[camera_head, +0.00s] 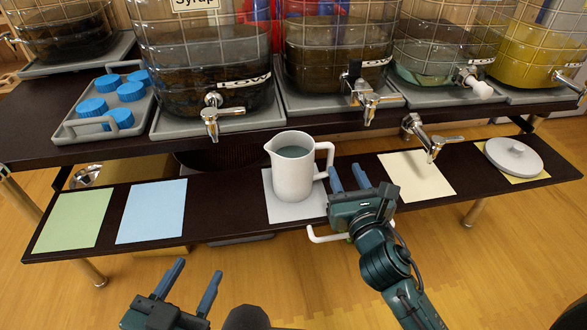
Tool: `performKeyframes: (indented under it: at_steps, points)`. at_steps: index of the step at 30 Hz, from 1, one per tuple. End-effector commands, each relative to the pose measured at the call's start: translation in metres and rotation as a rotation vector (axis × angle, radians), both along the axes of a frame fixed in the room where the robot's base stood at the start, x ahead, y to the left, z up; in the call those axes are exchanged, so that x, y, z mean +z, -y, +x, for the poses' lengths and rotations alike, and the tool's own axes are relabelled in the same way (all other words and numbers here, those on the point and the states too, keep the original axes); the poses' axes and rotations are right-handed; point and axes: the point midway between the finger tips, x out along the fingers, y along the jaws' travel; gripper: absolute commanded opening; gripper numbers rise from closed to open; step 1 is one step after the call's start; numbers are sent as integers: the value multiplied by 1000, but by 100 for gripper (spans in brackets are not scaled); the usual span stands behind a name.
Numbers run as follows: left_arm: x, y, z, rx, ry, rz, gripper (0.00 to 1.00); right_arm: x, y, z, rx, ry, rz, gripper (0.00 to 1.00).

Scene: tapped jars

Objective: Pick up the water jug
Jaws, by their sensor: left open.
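The white water jug (292,178) stands upright on a pale grey square on the lower shelf, with greyish liquid visible inside. Its spout points left and its handle (329,158) points right. My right gripper (348,172) is open, just right of the jug, with its fingers pointing away from me. Its left finger is close to the handle; I cannot tell whether they touch. Nothing shows between its fingers. My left gripper (194,272) is open and empty in front of the shelf, low at the left.
Several tapped jars stand on the upper shelf, with taps (211,112) jutting forward above the lower shelf (230,207). A tray (68,130) of blue lids is at left. Green (72,220), blue (150,210) and cream (418,176) squares lie bare. A grey lid (513,156) is at right.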

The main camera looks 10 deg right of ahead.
Motion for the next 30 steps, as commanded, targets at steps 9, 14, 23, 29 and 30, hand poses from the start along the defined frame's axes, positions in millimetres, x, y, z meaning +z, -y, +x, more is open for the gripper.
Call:
performKeyframes:
  at_steps: [9, 14, 23, 29, 30]
  points:
    - [-1, 1, 0, -7, 37, -1, 49, -1, -2, 35, -1, -1, 4, 35]
    - [-4, 5, 1, -22, 95, -5, 49, -8, -7, 55, -1, 0, 6, 35]
    - [1, 9, -1, -42, 171, -13, 49, -8, -10, 85, 0, -2, 3, 35]
    - [1, 9, -1, -42, 172, -13, 49, -7, -10, 85, 1, -3, 3, 35]
    - [1, 9, -1, -42, 172, -13, 49, -7, -10, 85, 1, -3, 3, 32]
